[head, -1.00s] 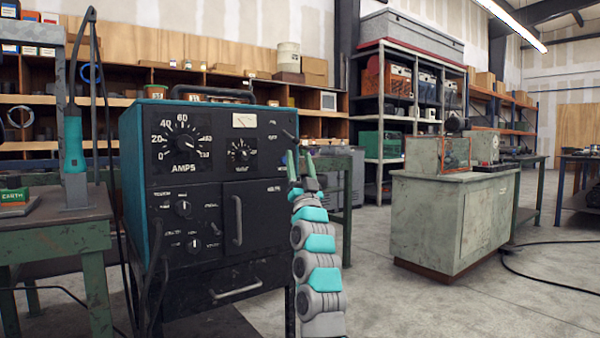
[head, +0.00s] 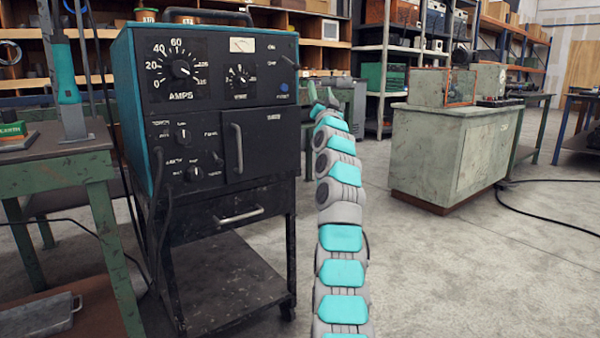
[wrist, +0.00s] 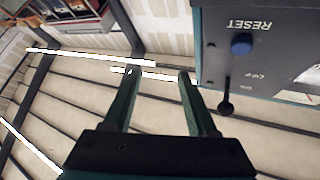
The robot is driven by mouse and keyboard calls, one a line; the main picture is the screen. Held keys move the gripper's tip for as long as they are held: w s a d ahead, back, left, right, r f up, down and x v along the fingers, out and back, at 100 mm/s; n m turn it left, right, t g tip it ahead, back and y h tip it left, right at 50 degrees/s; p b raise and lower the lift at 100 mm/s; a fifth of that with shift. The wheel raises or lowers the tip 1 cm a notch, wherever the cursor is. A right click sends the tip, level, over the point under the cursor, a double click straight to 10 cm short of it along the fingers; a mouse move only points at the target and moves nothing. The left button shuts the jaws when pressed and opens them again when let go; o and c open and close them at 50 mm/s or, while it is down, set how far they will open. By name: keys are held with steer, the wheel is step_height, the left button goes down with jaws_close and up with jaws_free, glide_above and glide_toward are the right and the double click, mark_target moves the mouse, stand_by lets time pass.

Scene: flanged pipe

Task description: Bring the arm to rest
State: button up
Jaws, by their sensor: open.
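My arm, in grey and teal segments, rises from the bottom of the head view beside the right edge of a black welding machine (head: 215,185). The machine's panel (wrist: 265,50), with a blue reset button (wrist: 241,44) and a black toggle switch (wrist: 226,100), is close to the right of the fingers. No contact shows.
A green steel table (head: 62,165) stands left of the machine. A pale green cabinet (head: 450,150) stands at the right, with a black cable (head: 535,222) on the floor beside it. Open concrete floor (head: 430,270) lies right of my arm. Shelves fill the back.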

step_height(320, 180, down, 5)
steer(key=w+g+y+p, duration=0.2)
steer(key=g, duration=0.5)
steer(key=s+a+f+n+g+p, duration=0.15)
steer(key=s+f+g, duration=0.45)
steer(key=s, duration=0.7)
steer(key=s+a+f+n+g+p, duration=0.1)
steer(key=s+f+n+g+p, duration=0.15)
steer(key=s+f, duration=0.85)
steer(key=s+d+f+g+h, duration=0.1)
steer(key=s+d+f+g, duration=0.2)
steer(key=s, duration=1.3)
steer(key=s+d+f+g+h+p, duration=0.1)
steer(key=s+d+f+g, duration=0.3)
steer(key=s, duration=1.3)
steer(key=s+d+f+g+h+p, duration=0.1)
steer(key=s+d+f+g+h, duration=0.2)
steer(key=s, duration=1.4)
step_height(320, 180, down, 4)
steer(key=shift+s+d+f+m, duration=0.15)
steer(key=shift+d+m, duration=0.15)
steer(key=shift+d, duration=0.5)
